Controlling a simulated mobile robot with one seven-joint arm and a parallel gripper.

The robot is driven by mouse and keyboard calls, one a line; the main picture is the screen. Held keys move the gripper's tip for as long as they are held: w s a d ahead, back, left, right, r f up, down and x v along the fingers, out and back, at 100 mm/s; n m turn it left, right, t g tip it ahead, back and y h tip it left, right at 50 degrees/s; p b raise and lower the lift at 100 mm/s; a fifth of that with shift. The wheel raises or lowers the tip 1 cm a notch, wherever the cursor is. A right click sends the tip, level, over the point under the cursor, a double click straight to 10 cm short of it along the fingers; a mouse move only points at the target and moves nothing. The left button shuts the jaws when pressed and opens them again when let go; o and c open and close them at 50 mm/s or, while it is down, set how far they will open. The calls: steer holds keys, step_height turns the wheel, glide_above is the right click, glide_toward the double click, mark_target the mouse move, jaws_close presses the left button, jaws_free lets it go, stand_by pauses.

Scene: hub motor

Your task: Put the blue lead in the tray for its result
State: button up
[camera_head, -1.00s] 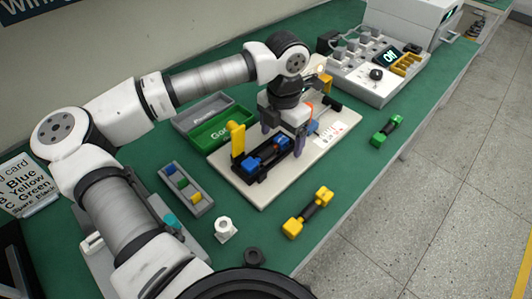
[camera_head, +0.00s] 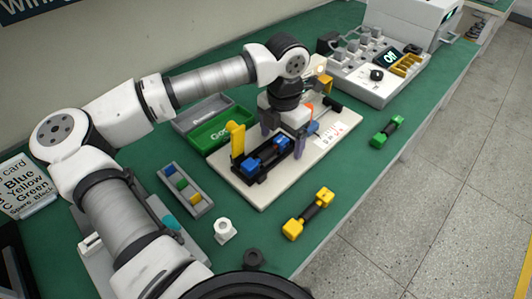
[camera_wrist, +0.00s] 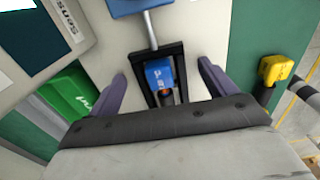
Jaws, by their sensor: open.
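The blue lead (camera_head: 252,165) lies in a black cradle on the pale board, with a yellow upright lever (camera_head: 236,140) at its left end. One blue end block of it shows in the wrist view (camera_wrist: 158,74), within the black cradle. My gripper (camera_head: 283,143) is open over the cradle. In the wrist view its two purple fingers (camera_wrist: 162,78) stand apart on either side of the blue block, and I see no contact. A green tray (camera_head: 214,138) with white lettering, partly readable as "Goo", lies behind the board. A grey tray (camera_head: 190,116) adjoins it; its label is hidden.
A yellow lead (camera_head: 308,213) and a green lead (camera_head: 387,131) lie on the green bench. A grey rack (camera_head: 185,190) with coloured blocks and a white nut-like part (camera_head: 225,231) are at the left. A tester (camera_head: 375,70) reading "Off" stands at the back right.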

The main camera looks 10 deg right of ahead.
steer(key=shift+b, duration=0.3)
stand_by(0.5)
steer(key=shift+c, duration=0.2)
steer(key=c, duration=1.4)
steer(key=shift+o, duration=0.2)
steer(key=shift+r, duration=0.2)
steer(key=shift+w+r+p, duration=0.3)
steer(key=shift+r+p, duration=0.2)
steer(key=shift+r, duration=0.6)
jaws_close()
steer(key=shift+s+a+r, duration=0.1)
steer(key=shift+s+r, duration=0.2)
steer(key=shift+r, duration=0.2)
steer(key=shift+w+r+p, duration=0.1)
steer(key=shift+p, duration=0.25)
